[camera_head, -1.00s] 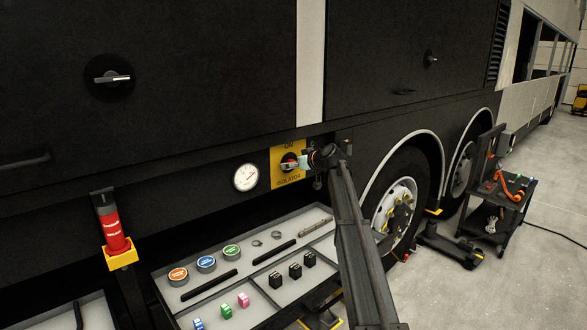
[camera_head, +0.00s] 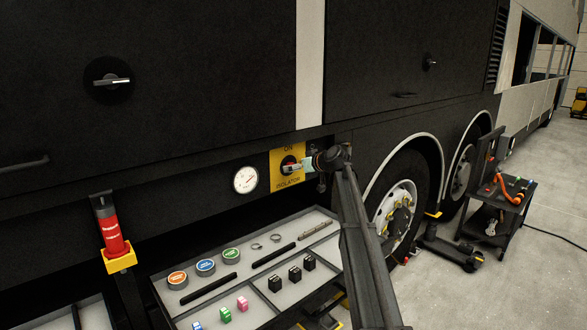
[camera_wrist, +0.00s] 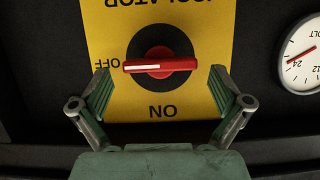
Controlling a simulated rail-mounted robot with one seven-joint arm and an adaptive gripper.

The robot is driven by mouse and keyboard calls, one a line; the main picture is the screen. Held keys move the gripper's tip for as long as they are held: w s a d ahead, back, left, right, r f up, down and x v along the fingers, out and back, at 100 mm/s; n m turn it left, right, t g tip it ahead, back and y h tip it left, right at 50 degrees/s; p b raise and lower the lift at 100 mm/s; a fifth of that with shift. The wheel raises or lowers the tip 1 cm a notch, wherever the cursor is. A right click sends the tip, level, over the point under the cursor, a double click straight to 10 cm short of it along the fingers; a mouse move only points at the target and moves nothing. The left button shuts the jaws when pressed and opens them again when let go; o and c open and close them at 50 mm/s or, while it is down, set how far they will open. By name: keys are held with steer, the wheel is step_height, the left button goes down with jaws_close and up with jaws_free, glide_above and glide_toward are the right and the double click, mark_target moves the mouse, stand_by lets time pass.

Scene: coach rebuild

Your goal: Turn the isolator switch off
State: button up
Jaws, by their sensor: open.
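The isolator switch (camera_wrist: 160,66) has a red handle on a dark round base, on a yellow plate (camera_wrist: 105,30). The wrist view shows it upside down. The handle lies level, with its white-marked end pointing to the OFF label at picture left. The ON label is below. In the head view the switch (camera_head: 288,166) is partly covered by my gripper.
A round gauge (camera_head: 246,180) sits left of the plate, and it also shows in the wrist view (camera_wrist: 302,55). Below is a tray (camera_head: 255,287) of tins, blocks and rods. A red cylinder (camera_head: 111,232) stands at left. A wheel (camera_head: 397,210) and a cart (camera_head: 497,205) are at right.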

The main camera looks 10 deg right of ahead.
steer(key=v, duration=0.9)
steer(key=shift+s, duration=0.25)
steer(key=shift+d, duration=0.2)
